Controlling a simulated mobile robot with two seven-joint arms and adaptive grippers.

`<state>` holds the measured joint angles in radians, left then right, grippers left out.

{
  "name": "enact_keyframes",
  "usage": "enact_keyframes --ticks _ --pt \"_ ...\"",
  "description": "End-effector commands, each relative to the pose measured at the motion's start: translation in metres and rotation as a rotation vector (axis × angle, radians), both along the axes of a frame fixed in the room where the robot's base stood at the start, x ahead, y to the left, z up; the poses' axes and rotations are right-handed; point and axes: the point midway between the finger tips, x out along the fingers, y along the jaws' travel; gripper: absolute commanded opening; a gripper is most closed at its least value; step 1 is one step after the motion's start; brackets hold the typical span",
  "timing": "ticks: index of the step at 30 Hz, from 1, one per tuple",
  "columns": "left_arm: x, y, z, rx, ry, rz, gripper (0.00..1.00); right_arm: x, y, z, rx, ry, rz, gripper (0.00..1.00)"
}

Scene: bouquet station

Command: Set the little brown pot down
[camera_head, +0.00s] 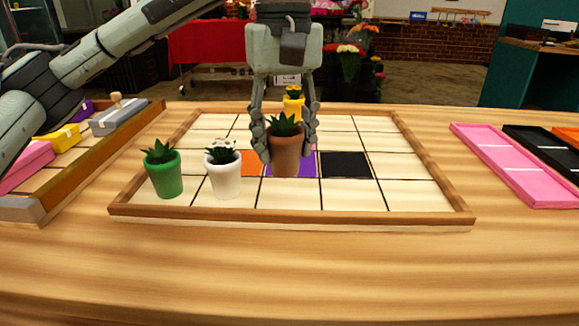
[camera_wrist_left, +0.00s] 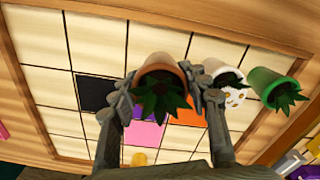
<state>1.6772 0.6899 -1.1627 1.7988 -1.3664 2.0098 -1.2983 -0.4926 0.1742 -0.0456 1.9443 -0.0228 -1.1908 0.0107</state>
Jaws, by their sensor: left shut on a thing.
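The little brown pot (camera_head: 285,158) with a spiky green plant is upright between the fingers of my left gripper (camera_head: 286,150), which is shut on it. In the head view it is in front of the purple square (camera_head: 308,168) of the tiled tray (camera_head: 290,219); whether its base touches the tray, I cannot tell. The left wrist view shows the brown pot's rim and plant (camera_wrist_left: 160,78) between the fingers, with a pink square (camera_wrist_left: 145,134) beside it. My right gripper is not in view.
A white pot (camera_head: 223,177) and a green pot (camera_head: 165,178) stand to the left on the tray. A yellow pot (camera_head: 293,106) is behind the brown one. A black square (camera_head: 346,165) to the right is bare.

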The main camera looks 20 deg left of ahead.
Motion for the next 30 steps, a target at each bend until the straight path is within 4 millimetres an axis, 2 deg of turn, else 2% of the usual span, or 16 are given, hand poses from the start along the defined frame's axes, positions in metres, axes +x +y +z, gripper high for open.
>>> enact_keyframes --ticks 7,14,23,27,28,30 --pt "0.008 -0.005 -0.013 0.001 -0.001 0.001 0.00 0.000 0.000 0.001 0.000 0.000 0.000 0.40" --pt "0.008 -0.004 -0.043 0.000 -0.001 0.003 0.00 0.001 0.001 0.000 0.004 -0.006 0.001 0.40" --pt "0.008 -0.005 -0.046 -0.001 -0.002 0.002 0.00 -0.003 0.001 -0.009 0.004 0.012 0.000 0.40" --pt "0.008 -0.005 -0.048 -0.001 -0.002 0.002 0.00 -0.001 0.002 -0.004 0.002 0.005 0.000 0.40" --pt "0.008 -0.005 -0.049 0.000 -0.001 0.002 0.46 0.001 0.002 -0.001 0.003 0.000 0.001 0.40" --pt "0.008 -0.005 -0.048 0.000 -0.001 0.002 0.55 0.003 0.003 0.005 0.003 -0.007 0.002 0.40"
